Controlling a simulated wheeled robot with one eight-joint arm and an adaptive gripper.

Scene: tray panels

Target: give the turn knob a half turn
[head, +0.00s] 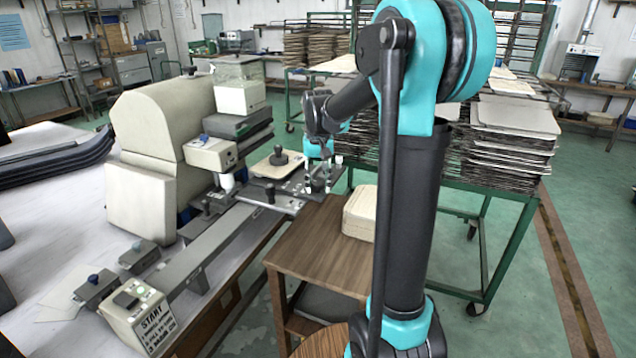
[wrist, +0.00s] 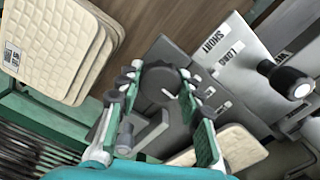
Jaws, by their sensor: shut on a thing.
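The turn knob (wrist: 158,84) is a dark round knob with a small pale mark, on a dark grey plate in the wrist view. My gripper (wrist: 163,95) is shut on it, with one finger on each side of its rim. In the head view my gripper (head: 319,182) is low over the machine's dark plate, at the right end of the long grey rail. The knob is too small and covered there to make out.
A plate marked SHORT and LONG (wrist: 222,48) and a black ball-ended lever (wrist: 290,84) are close by. Beige quilted pads (wrist: 60,45) lie on the wooden table (head: 325,240). A green cart with stacked panels (head: 512,130) stands behind my arm.

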